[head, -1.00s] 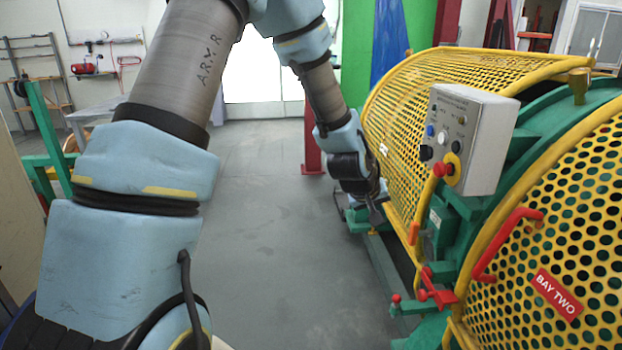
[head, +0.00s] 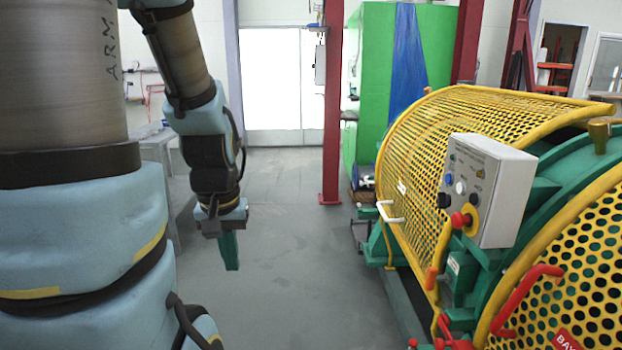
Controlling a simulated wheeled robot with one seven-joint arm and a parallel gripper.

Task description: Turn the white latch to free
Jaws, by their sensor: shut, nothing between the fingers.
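A white bar-shaped handle (head: 390,212) stands out from the left edge of the far yellow mesh guard (head: 415,150). I cannot tell whether it is the white latch, and no other white latch is clear in view. My gripper (head: 231,264) hangs over the open floor, left of the machine and well apart from the white handle. It points down, and its narrow green fingers look closed together with nothing in them.
A grey control box (head: 488,190) with a red button juts out between the guards. A red handle (head: 522,300) is on the near guard. A red post (head: 332,110) stands behind, by a green cabinet (head: 425,50). The floor left of the machine is clear.

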